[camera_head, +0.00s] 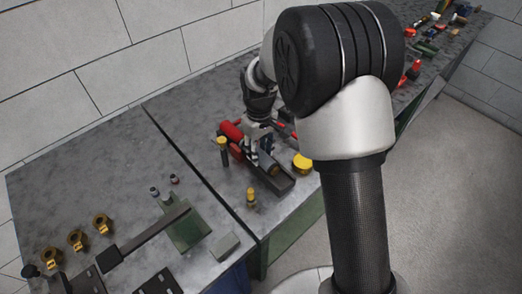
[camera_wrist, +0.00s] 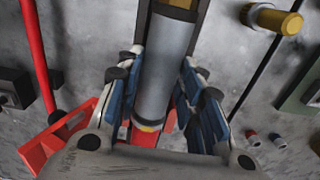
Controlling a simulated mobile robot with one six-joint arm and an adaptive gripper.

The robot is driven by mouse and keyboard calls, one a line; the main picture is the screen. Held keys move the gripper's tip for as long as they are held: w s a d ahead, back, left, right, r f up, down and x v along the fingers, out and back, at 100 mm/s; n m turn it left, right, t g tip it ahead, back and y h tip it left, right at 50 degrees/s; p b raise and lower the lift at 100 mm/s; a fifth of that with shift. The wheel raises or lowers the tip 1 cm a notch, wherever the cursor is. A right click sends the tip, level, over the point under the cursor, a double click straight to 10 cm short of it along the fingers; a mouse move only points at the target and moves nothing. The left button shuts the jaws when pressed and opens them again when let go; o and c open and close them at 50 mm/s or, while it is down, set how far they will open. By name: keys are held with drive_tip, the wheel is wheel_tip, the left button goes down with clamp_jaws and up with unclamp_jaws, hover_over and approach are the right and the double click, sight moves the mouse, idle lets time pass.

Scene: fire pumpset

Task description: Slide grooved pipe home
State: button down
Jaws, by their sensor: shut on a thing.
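My gripper (camera_wrist: 160,115) is shut on a grey grooved pipe (camera_wrist: 169,65) in the wrist view, with blue-padded fingers on both sides of it. The pipe lies along a dark cradle (camera_wrist: 200,35), and a yellowish part shows at its far end. A small yellow spot and red parts show at the near end, between the fingers. In the head view my gripper (camera_head: 258,150) is small, over the dark cradle (camera_head: 280,182) on the bench. The arm partly hides this area, and I cannot tell how far the pipe is seated.
A red cylinder (camera_head: 231,130) stands close beside my gripper. A yellow-topped post (camera_head: 222,150), a yellow round piece (camera_head: 302,163) and a brass fitting (camera_head: 251,198) are near the cradle. A red bar (camera_wrist: 38,55) runs at left in the wrist view. Brass fittings (camera_head: 77,238) stand at lower left.

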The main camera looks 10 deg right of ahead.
drive_tip(key=shift+w+a, duration=0.25)
drive_tip(key=shift+w, duration=0.05)
drive_tip(key=c, duration=1)
unclamp_jaws()
drive_tip(key=s+d+r+m+t, duration=0.1)
drive_tip(key=s+r, duration=0.1)
drive_tip(key=r, duration=0.7)
drive_tip(key=s+d+r, duration=0.2)
drive_tip(key=s+r, duration=0.1)
drive_tip(key=r, duration=0.6)
drive_tip(key=s+d+r+m+t, duration=0.1)
drive_tip(key=s+d+m, duration=0.2)
drive_tip(key=s, duration=0.8)
drive_tip(key=s+d+r+m+t, duration=0.1)
drive_tip(key=s+d+m+t, duration=0.1)
drive_tip(key=s, duration=0.9)
drive_tip(key=shift+s+d+r+m+t, duration=0.3)
drive_tip(key=shift+s+d+m, duration=0.15)
drive_tip(key=shift+d, duration=0.3)
